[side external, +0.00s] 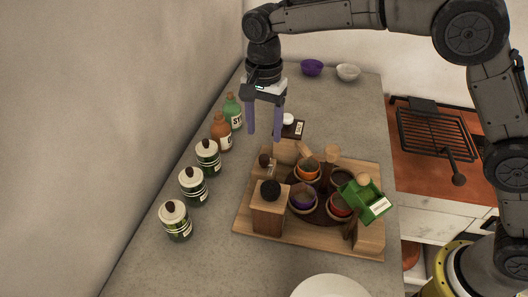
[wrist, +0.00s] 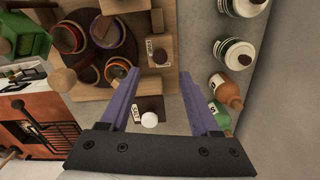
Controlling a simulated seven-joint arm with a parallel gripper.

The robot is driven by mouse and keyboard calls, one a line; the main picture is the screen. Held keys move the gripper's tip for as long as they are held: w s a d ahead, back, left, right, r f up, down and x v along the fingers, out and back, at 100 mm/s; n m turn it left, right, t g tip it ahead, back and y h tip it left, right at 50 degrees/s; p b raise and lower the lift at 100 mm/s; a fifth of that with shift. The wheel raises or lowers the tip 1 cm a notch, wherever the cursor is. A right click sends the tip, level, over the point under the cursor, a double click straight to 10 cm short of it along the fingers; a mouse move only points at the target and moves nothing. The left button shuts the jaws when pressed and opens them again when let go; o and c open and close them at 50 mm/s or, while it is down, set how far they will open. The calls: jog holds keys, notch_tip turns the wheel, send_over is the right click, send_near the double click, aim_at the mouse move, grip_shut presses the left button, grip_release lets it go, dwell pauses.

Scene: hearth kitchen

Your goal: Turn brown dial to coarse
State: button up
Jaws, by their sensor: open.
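A small wooden block with a brown knob (side external: 264,160) and a pale label stands at the back left corner of the wooden tray; the brown knob also shows in the wrist view (wrist: 160,56). My gripper (side external: 265,137) is open and empty, fingers pointing down, above and behind the brown knob. In the wrist view the fingertips (wrist: 159,73) are spread apart, with the brown knob just beyond the gap. I see no contact.
A dark block with a white knob (side external: 288,119) stands behind the tray (side external: 310,242). A taller wooden box with a black knob (side external: 270,190), bowls and a green box (side external: 365,203) crowd the tray. Bottles (side external: 221,132) and jars (side external: 193,186) line the left wall.

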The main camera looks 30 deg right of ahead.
aim_at(264, 157)
notch_tip(264, 157, down, 8)
dwell(0.4)
grip_shut()
